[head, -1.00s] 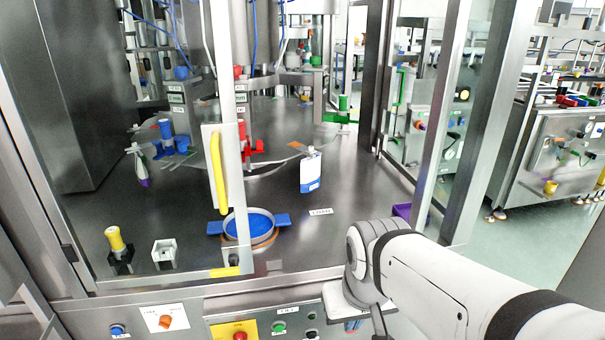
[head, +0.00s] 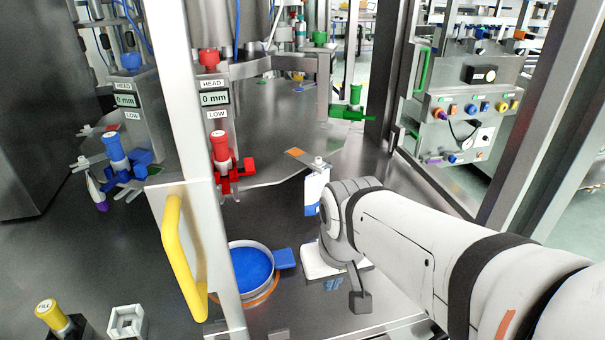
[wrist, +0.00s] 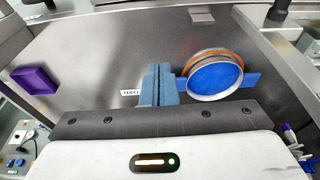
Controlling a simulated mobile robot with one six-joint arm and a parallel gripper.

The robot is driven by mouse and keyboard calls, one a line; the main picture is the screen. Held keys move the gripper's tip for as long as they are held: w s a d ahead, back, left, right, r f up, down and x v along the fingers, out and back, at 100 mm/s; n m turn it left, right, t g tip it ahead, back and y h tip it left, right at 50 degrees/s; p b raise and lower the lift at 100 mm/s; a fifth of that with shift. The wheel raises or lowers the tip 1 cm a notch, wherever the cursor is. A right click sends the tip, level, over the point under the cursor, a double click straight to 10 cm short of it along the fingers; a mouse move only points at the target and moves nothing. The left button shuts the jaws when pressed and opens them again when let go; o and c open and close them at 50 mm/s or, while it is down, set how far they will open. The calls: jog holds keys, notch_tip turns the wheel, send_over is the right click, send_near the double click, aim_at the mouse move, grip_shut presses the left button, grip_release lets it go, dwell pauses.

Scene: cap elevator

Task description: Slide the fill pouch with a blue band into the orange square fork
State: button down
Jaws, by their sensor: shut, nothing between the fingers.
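The pouch (head: 316,190) is white with a blue band low on it and a pale spout on top. It is upright at the edge of the metal wheel, by the orange square (head: 296,152) that marks a fork. I cannot tell whether its spout sits in the fork or just beside it. My arm hides part of its lower end. My gripper (wrist: 159,70) is shut and empty, pointing down over the table in front of the pouch. Its blue fingers (head: 332,284) also show in the head view. The pouch is not visible in the wrist view.
A blue-topped round dish (head: 252,270) is left of my gripper; it also shows in the wrist view (wrist: 215,77). A purple bin (wrist: 34,79) is at the left there. Red (head: 222,165), blue (head: 118,160) and green (head: 352,112) stations surround the wheel. A yellow-handled door (head: 178,245) stands left.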

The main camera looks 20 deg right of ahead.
jog(key=shift+s, duration=0.1)
jog(key=w+a+f+m+y+b, duration=0.2)
jog(key=w+f+y+b, duration=0.25)
jog(key=w, duration=0.25)
jog(key=w+a+f+m+y+b, duration=0.2)
jog(key=w+f+m+y+b, duration=0.1)
jog(key=w+f+y, duration=0.25)
jog(key=w+d+f+m+t+b, duration=0.2)
jog(key=w+d+t, duration=0.2)
jog(key=w+d, duration=0.2)
jog(key=w+d+f+m+t+b, duration=0.2)
jog(key=w+d+f+m+t, duration=0.1)
jog(key=w+d, duration=0.3)
jog(key=w+d+f+m+t+h+b, duration=0.1)
jog(key=w+d+f+m+t+b, duration=0.1)
jog(key=w+d+t, duration=0.4)
jog(key=shift+w+d+f+m, duration=0.2)
jog(key=shift+d+m, duration=0.1)
jog(key=shift+d, duration=0.15)
jog(key=shift+w+d+f+m, duration=0.15)
jog(key=shift+d+m, duration=0.15)
jog(key=shift+d, duration=0.15)
jog(key=shift+p+x, duration=1)
jog(key=shift+x, duration=1.75)
jog(key=shift+w+a+r, duration=0.1)
jog(key=shift+w, duration=0.05)
